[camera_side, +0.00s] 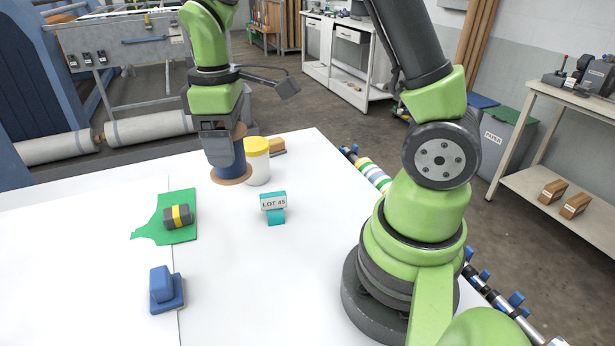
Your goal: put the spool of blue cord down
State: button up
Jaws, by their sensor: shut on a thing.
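The spool of blue cord (230,160) is upright, with tan flanges at its top and bottom. My gripper (219,145) points down over it and is shut on it from above, hiding part of its upper side. The lower flange is at or very close to the white table (225,271); I cannot tell whether it touches. A white jar with a yellow lid (257,162) stands just to the right of the spool, very close to it.
A tan block (277,147) lies behind the jar. A teal holder with a "LOT 45" card (273,205) stands in front. A grey block with a yellow band (178,216) rests on green cloth (181,237). A blue tool (165,290) is nearer. The table's front middle is clear.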

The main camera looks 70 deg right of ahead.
jog(key=s+d+m, duration=0.2)
jog(key=d+m, duration=0.5)
jog(key=d, duration=0.5)
jog(key=s+d+m, duration=0.2)
jog(key=d+m, duration=0.5)
jog(key=d, duration=0.5)
notch_tip(320, 180, down, 15)
jog(key=shift+a+f, duration=0.1)
jog(key=o, duration=1)
jog(key=shift+f, duration=0.1)
